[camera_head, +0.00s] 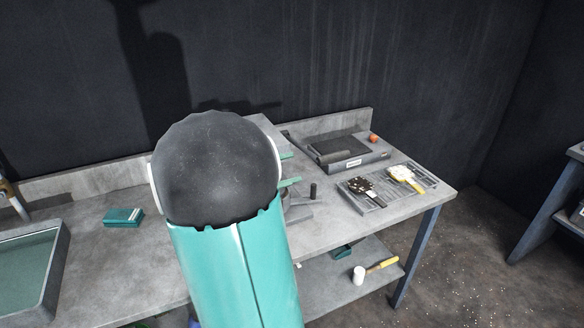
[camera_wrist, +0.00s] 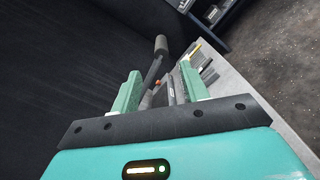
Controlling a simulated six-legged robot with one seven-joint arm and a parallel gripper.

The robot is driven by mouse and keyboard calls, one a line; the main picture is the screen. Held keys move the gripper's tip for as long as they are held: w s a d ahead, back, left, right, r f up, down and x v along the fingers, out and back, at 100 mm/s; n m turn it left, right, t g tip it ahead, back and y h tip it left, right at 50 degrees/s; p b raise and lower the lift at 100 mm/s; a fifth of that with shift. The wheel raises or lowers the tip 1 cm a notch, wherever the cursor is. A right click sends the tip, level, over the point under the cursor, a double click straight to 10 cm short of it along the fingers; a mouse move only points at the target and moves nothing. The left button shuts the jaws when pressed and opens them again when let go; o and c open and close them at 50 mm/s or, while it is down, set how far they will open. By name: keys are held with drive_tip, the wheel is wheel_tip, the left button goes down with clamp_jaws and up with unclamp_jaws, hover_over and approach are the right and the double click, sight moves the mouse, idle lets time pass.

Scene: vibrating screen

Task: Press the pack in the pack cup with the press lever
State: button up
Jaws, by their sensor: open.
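My gripper (camera_wrist: 160,72) is open in the wrist view, with a green finger on each side. A dark bar with a thick grey grip at its end, apparently the press lever (camera_wrist: 161,46), shows beyond and between the fingers. I see no contact with it. In the head view my arm covers the middle of the bench, and my fingertips (camera_head: 295,168) stick out at its right side. Just below them is a grey stand with a short dark cylinder (camera_head: 313,190), likely part of the press. I cannot make out the pack cup or the pack.
The grey bench (camera_head: 330,232) holds a dark tray unit (camera_head: 345,150) with an orange knob, and a rack (camera_head: 412,190) with two handled tools. A teal box (camera_head: 123,217) and a basin (camera_head: 30,262) are at left. A mallet (camera_head: 375,270) lies on the lower shelf.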

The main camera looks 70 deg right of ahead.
drive_tip(key=shift+c, duration=0.3)
drive_tip(key=shift+f, duration=0.1)
drive_tip(key=c, duration=0.3)
drive_tip(key=f, duration=0.1)
drive_tip(key=f+n, duration=0.2)
drive_tip(key=shift+d+f+g, duration=0.2)
drive_tip(key=shift+d+g, duration=0.1)
clamp_jaws()
wheel_tip(320, 180, down, 6)
drive_tip(key=s+n+g+h, duration=0.1)
drive_tip(key=n+h, duration=0.1)
drive_tip(key=n, duration=0.4)
drive_tip(key=s+d+r, duration=0.6)
drive_tip(key=d, duration=0.2)
drive_tip(key=shift+s+n, duration=0.35)
drive_tip(key=shift+n, duration=0.05)
